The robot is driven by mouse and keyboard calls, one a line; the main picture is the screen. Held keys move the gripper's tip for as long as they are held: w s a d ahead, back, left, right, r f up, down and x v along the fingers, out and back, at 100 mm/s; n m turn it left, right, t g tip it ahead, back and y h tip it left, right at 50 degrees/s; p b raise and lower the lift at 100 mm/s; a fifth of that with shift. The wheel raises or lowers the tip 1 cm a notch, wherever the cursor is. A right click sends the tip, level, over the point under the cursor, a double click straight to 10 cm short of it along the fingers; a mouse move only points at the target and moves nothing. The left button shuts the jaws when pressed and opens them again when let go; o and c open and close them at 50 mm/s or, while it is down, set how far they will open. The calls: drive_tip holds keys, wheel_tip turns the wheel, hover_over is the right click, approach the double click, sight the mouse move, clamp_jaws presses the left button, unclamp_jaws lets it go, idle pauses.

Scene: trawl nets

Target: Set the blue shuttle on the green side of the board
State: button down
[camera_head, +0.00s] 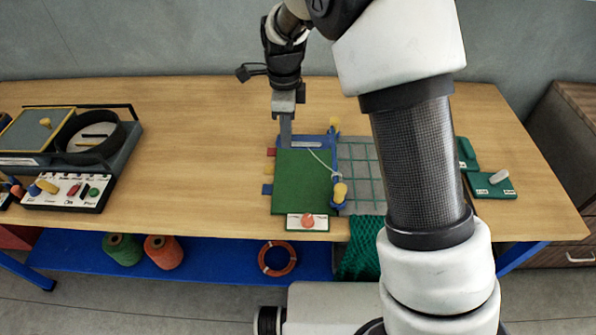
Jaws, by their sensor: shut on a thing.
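The board lies near the middle of the table, with a plain green side (301,183) on the left and a grey side with a green mesh (361,172) on the right. My gripper (286,137) points down at the back left corner of the green side. It is shut on a long blue piece with a pale strip, which looks like the blue shuttle (313,139), lying across the back edge of the green side. A pale cord runs from near it to the board's middle. Whether the shuttle touches the board cannot be told.
Yellow knobs (340,192) on blue mounts stand along the board's middle. A card with a red button (307,222) sits at its front. A control box (68,191) is at left, and green blocks (491,185) at right. My arm hides part of the board's right side.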

drive_tip(key=f, duration=0.9)
drive_tip(key=shift+w+f, duration=0.25)
drive_tip(key=shift+w, duration=0.05)
drive_tip(key=shift+f, duration=0.2)
drive_tip(key=c, duration=1.7)
unclamp_jaws()
drive_tip(key=shift+r, duration=0.1)
